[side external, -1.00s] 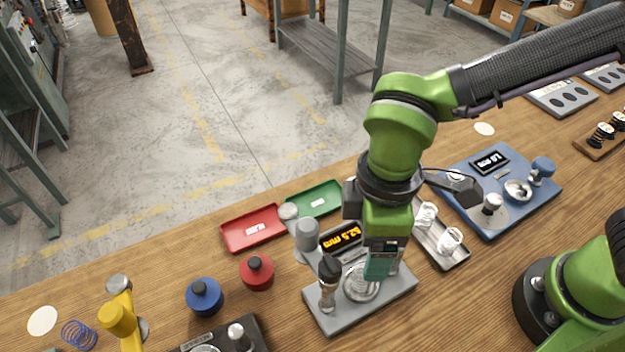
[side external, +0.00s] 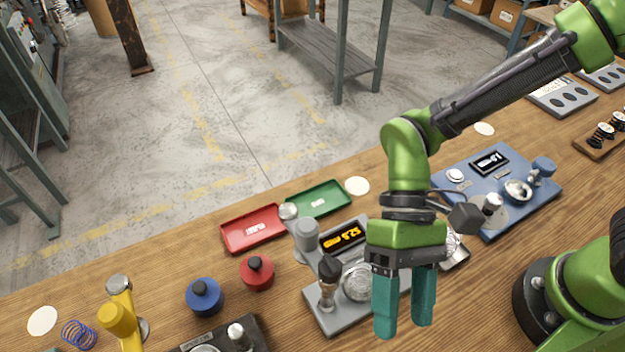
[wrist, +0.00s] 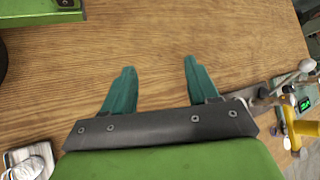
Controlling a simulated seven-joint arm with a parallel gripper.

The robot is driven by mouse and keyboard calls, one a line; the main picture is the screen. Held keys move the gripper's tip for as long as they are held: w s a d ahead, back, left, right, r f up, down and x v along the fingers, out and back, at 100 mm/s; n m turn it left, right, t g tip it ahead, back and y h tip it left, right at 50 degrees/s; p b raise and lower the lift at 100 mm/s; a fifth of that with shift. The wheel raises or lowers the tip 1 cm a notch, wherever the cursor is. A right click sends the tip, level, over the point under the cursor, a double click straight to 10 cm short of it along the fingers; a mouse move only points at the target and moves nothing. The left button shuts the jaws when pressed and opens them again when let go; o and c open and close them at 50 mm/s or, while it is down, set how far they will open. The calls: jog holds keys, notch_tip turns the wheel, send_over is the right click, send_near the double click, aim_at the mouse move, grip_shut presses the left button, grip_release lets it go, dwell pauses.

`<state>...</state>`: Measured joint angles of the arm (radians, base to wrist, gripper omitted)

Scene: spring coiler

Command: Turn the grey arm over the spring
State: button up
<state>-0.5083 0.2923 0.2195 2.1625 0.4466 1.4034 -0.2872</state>
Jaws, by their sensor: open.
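The grey arm (side external: 307,235) stands at the back left corner of a grey station (side external: 333,322). Its thick grey cylinder head is beside the display reading 52.5 mm, not over the round metal seat (side external: 357,283). Coil-like rings show on that seat, but I cannot clearly tell the spring from it. My gripper (side external: 404,322) is in front of the station's right side, its two teal fingers apart, pointing down. It hides the station's right part. In the wrist view the open fingers (wrist: 159,67) have only bare wood between them.
A black-topped post (side external: 328,283) stands on the station's front left. Red (side external: 253,229) and green (side external: 318,200) trays lie behind. A red knobbed weight (side external: 257,273), a blue one (side external: 204,297) and a yellow arm (side external: 118,317) stand left. A blue station (side external: 497,190) is right.

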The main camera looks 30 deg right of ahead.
aim_at(321, 277)
jog(key=w+a+r+m+t+y, duration=0.1)
jog(key=w+m+y, duration=0.2)
jog(key=m+y, duration=0.1)
jog(key=w+a+r+m+t+y, duration=0.1)
jog(key=w+r+m+t+y, duration=0.1)
jog(key=m, duration=0.5)
jog(key=w+a+r+m+t+y, duration=0.1)
jog(key=w+r+m+y, duration=0.1)
jog(key=w+m+y, duration=0.2)
jog(key=shift+w+a+m+t+y, duration=0.1)
jog(key=shift+a+m+t+y, duration=0.1)
jog(key=shift+m+y, duration=0.3)
jog(key=shift+w+a+m+t+y, duration=0.1)
jog(key=shift+a+m+t+y, duration=0.15)
jog(key=shift+y, duration=0.45)
jog(key=shift+w+d+f, duration=0.1)
jog(key=shift+f+m, duration=0.25)
jog(key=shift+f, duration=0.15)
notch_tip(321, 277, down, 6)
jog(key=shift+r, duration=0.2)
jog(key=shift+x, duration=1)
jog(key=shift+a, duration=0.5)
grip_shut()
